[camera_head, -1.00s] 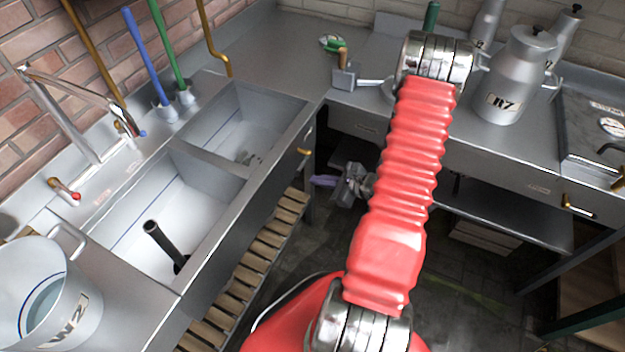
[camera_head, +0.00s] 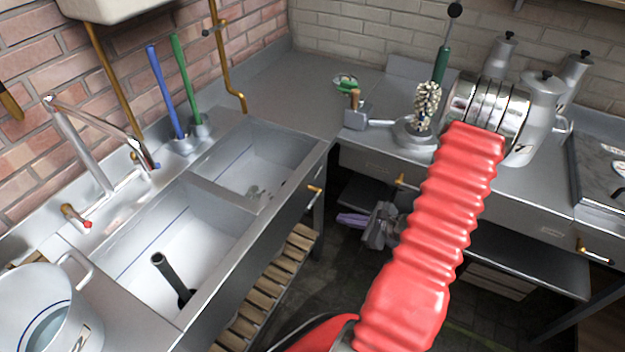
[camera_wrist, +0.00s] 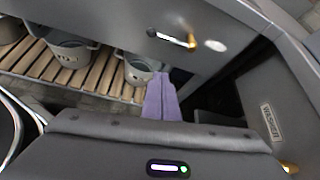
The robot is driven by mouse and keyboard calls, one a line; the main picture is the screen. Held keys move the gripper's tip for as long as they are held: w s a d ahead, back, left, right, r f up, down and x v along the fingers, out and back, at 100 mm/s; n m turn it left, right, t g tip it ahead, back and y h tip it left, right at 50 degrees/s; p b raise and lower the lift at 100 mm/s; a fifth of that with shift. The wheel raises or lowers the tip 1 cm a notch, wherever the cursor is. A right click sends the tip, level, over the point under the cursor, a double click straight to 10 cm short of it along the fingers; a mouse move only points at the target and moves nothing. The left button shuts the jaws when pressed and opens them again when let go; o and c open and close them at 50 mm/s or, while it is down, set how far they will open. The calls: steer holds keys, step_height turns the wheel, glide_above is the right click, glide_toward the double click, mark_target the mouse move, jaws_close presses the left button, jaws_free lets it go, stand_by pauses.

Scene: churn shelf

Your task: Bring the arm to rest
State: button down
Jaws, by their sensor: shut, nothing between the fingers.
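My arm, in a red ribbed sleeve, rises from the bottom of the head view to a metal elbow in front of the churns. My gripper (camera_head: 350,219) hangs beyond it, low beside the right end of the sink unit and below the counter's level. Its purple fingers are together, with nothing seen between them. In the wrist view the gripper (camera_wrist: 161,98) shows both purple fingers side by side, pointing toward the slatted shelf and a grey pot. The fingers look clear of the pot, though the gap is hard to judge.
The double sink (camera_head: 175,235) is at left, with a slatted shelf (camera_head: 262,300) beneath. Metal churns (camera_head: 540,110) stand behind my elbow on the right counter. A green-handled brush (camera_head: 441,65) stands beside it. Brass-handled drawer fronts lie close to my gripper. A grey pot (camera_wrist: 140,72) sits on the lower shelf.

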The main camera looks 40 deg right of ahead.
steer(key=s+a+r+n+g+y, duration=0.2)
steer(key=s+a+r+n+g, duration=0.25)
steer(key=a+n, duration=0.25)
steer(key=s+a+r+n+g+y, duration=0.2)
steer(key=s+a+r+n+g, duration=0.15)
steer(key=a+r+n, duration=0.35)
steer(key=a+r+n+t+h, duration=0.1)
steer(key=a+r+n+h, duration=0.2)
steer(key=a+r+n, duration=0.4)
steer(key=a+r+n+t+h, duration=0.1)
steer(key=a+r+n+h, duration=0.3)
steer(key=a+r+n, duration=0.4)
step_height(320, 180, up, 7)
steer(key=shift+s+a+r, duration=0.15)
steer(key=shift+a, duration=0.5)
